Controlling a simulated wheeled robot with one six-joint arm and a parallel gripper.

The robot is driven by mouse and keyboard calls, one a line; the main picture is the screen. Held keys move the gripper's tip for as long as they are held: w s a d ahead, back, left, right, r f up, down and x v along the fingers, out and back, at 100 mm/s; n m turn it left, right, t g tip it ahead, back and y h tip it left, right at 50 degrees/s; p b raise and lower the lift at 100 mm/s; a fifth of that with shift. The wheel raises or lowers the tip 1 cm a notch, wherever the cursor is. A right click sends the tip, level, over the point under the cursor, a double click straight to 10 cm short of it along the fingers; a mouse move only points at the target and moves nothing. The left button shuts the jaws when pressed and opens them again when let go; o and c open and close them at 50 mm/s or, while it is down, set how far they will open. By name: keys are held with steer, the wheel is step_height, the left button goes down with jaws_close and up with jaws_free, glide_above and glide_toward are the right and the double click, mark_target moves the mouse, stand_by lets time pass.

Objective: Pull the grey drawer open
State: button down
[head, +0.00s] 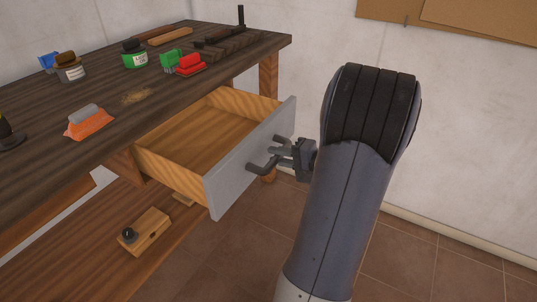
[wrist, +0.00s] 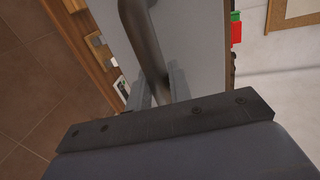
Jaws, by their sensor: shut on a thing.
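The grey drawer (head: 234,172) has a flat grey front and light wooden sides, and it stands well out from under the dark wooden workbench. Its inside looks empty. My gripper (head: 279,158) is at the front of the drawer, shut on the dark curved handle (head: 262,168). In the wrist view the handle (wrist: 145,40) runs down between the fingers of my gripper (wrist: 160,88), with the grey drawer front (wrist: 190,35) behind it. The fingertips are partly hidden by the handle in the head view.
A wooden block with a dark knob (head: 144,232) lies on the lower shelf (head: 60,240). The tiled floor (head: 420,262) right of my arm is clear.

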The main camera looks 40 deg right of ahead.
steer(key=shift+s, duration=0.1)
steer(key=c, duration=1.3)
jaws_free()
steer(key=shift+c, duration=0.2)
steer(key=p+v, duration=0.1)
steer(key=v, duration=0.9)
steer(key=shift+s+d, duration=0.15)
steer(key=shift+s, duration=0.2)
steer(key=b+x, duration=0.1)
steer(key=x, duration=0.9)
steer(key=shift+w, duration=0.2)
steer(key=shift+w+a, duration=0.25)
steer(key=shift+w, duration=0.3)
steer(key=shift+s+a, duration=0.1)
